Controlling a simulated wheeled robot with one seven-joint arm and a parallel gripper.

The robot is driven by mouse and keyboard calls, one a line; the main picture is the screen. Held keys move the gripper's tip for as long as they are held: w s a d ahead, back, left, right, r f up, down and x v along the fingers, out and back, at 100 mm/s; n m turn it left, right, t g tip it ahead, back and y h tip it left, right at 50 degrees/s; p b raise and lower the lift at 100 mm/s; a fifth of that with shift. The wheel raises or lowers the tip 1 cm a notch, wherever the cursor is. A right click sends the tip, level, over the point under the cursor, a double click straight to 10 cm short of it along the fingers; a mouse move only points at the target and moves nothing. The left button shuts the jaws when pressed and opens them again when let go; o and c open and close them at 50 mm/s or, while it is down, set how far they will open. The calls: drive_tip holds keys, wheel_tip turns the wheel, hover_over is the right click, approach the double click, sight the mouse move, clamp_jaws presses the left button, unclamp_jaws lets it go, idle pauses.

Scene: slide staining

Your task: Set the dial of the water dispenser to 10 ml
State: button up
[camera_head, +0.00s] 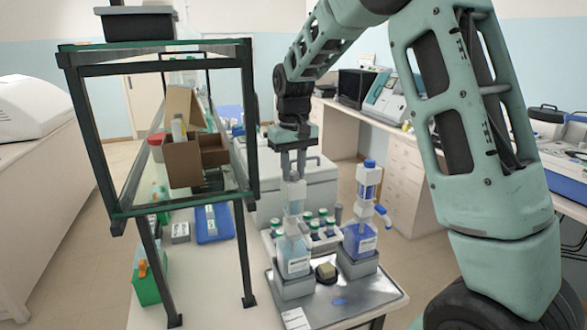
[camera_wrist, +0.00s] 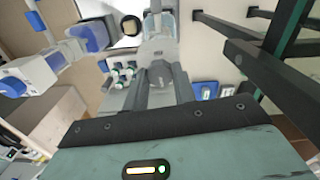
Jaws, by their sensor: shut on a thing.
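A bottle-top dispenser (camera_head: 293,255) with pale, clear contents stands upright in a grey holder on the metal tray. I take it for the water dispenser; its label is too small to read. My gripper (camera_head: 293,176) points down over it and is shut on its top part. In the wrist view, the dispenser's pale top (camera_wrist: 158,47) sits between the fingers of my gripper (camera_wrist: 160,72). The dial and its setting cannot be made out, as the fingers cover much of the top.
A second dispenser with blue liquid (camera_head: 360,238) stands close on the right. Several green-and-white bottles (camera_head: 318,226) stand in a rack behind. A dark-framed glass shelf (camera_head: 248,150) rises close on the left.

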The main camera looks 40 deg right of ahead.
sight(293, 173)
drive_tip(key=n, duration=1.2)
drive_tip(key=shift+r, duration=0.1)
drive_tip(key=shift+n+p, duration=0.6)
drive_tip(key=shift+n, duration=1.5)
drive_tip(key=o, duration=1)
wheel_tip(293, 173, up, 17)
drive_tip(key=b, duration=0.3)
drive_tip(key=shift+r+b, duration=0.15)
drive_tip(key=shift+b, duration=0.15)
